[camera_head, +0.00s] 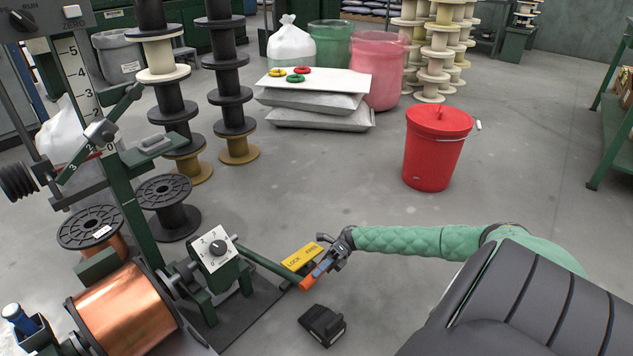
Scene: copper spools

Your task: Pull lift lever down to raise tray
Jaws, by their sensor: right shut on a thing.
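The lift lever (268,263) is a green bar with an orange grip (307,283) at its end. It reaches right and slightly downward in the picture from a green housing with a white numbered dial (212,249). My right gripper (320,268) is shut on the orange grip end; its fingers hide part of it. My right arm comes in from the right in a green quilted sleeve. A large copper spool (127,308) lies on its side in the machine at the lower left. I cannot tell which part is the tray. My left gripper is not in view.
A yellow "LOCK FREE" plate (298,257) is beside the lever's end. A black pedal-like block (322,325) is on the floor below the grip. A red bucket (436,150) stands beyond my arm. Open floor lies around the bucket. Black spools (168,208) stand behind the machine.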

